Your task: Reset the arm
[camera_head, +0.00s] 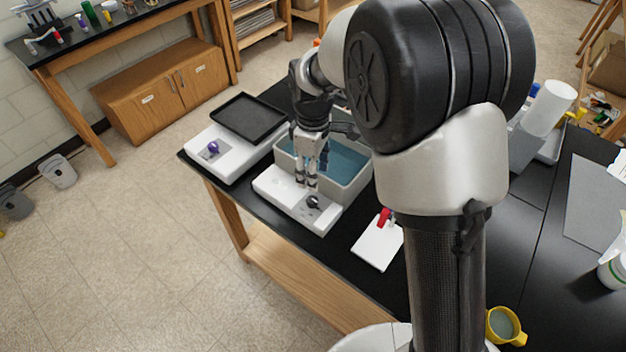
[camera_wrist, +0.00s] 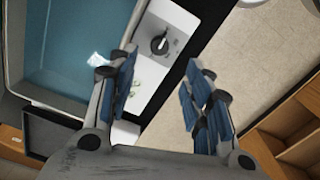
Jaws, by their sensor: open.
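My gripper (camera_head: 306,180) is above the white front panel of a water bath (camera_head: 350,193) on the black table. It points down, close to the black knob (camera_head: 312,201) on that panel. In the wrist view my gripper (camera_wrist: 160,95) has its two blue-padded fingers spread apart, with nothing between them. The black knob (camera_wrist: 159,45) shows beyond the fingers, towards the top, on the white panel. My arm covers the middle and right of the head view and hides part of the table.
A white device with a black plate (camera_head: 249,117) and purple knob (camera_head: 212,148) stands left of the bath. A white card (camera_head: 378,246) with a red item (camera_head: 384,217) lies to the right. A yellow mug (camera_head: 505,326) is at the front right. Open floor lies left of the table.

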